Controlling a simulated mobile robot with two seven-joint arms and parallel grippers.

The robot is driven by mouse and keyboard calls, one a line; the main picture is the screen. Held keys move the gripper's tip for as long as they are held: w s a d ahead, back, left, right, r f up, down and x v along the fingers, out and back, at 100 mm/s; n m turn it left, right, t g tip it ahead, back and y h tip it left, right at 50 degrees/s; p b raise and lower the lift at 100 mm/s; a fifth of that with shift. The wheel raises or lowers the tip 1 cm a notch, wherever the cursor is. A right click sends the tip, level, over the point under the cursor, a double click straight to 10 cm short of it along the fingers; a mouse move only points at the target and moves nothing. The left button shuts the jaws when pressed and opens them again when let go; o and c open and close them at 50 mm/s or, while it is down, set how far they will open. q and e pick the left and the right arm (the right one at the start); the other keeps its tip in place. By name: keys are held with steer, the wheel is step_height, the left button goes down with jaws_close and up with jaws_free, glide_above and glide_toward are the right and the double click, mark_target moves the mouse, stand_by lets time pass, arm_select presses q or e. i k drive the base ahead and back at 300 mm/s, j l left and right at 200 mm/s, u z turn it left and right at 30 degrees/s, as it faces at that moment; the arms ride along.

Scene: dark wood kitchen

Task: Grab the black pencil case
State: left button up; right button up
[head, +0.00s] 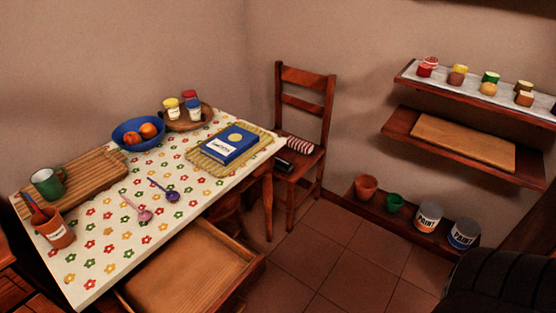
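A small dark object that looks like the black pencil case (284,165) lies on the seat of the wooden chair (311,166), close to the table's right end. It is small in the view and its details are hard to make out. A red and white striped roll-shaped item (299,144) lies just behind it on the same seat. Neither of my grippers shows in the head view.
A table with a flowered cloth (108,262) holds a blue book (229,144), a blue fruit bowl (126,142), jars, spoons and a mug. Its drawer (200,275) is pulled open. Wall shelves (530,176) and paint cans (428,216) are at right. Tiled floor (330,250) is clear.

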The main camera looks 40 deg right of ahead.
mark_target(284, 165)
steer(key=i+l+u, duration=0.15)
steer(key=l, duration=0.7)
steer(key=i+l+u, duration=0.1)
steer(key=l, duration=0.8)
steer(key=i+l+u, duration=0.15)
steer(key=l, duration=0.75)
steer(key=k, duration=0.05)
